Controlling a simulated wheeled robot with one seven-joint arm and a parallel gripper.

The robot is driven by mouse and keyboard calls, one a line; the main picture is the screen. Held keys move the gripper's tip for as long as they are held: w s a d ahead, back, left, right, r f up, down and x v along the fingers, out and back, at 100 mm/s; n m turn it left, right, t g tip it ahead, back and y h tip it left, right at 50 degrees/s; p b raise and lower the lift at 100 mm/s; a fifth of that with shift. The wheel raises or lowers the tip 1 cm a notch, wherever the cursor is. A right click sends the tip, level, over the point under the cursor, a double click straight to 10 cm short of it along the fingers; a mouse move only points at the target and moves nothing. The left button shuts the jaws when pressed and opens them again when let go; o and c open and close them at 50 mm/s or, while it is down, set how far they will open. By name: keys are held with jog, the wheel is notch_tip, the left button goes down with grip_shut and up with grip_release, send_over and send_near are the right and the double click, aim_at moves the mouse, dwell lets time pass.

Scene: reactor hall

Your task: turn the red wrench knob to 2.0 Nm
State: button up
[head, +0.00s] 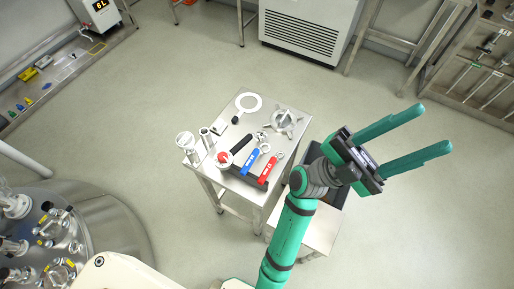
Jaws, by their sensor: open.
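A small steel table (206,170) stands near the middle of the head view with tools on it. A round red-topped knob (223,157) sits near its front left, by a black bar or handle (241,144). Its scale and setting are too small to read. A wrench with a red handle (268,171) and one with a blue handle (250,159) lie to its right. My gripper (435,127) is open and empty, with two long green fingers. It is well to the right of the table, apart from the knob.
A white ring (249,103), a star-shaped metal part (284,120) and upright metal pieces (186,141) share the table. A lower surface (310,232) adjoins at right. A vessel (115,225) stands front left. Floor behind the table is clear.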

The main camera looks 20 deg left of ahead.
jog(key=w+d+f+m+g+y, duration=0.35)
jog(key=f+m+g+y, duration=0.3)
jog(key=g+y, duration=0.25)
jog(key=n+y, duration=1.1)
jog(key=y, duration=0.9)
send_near(222, 156)
jog(key=shift+t, duration=0.3)
jog(key=f, duration=0.8)
jog(key=shift+s+f, duration=0.15)
jog(key=shift+s, duration=0.05)
jog(key=shift+c, duration=0.4)
jog(key=c, duration=1)
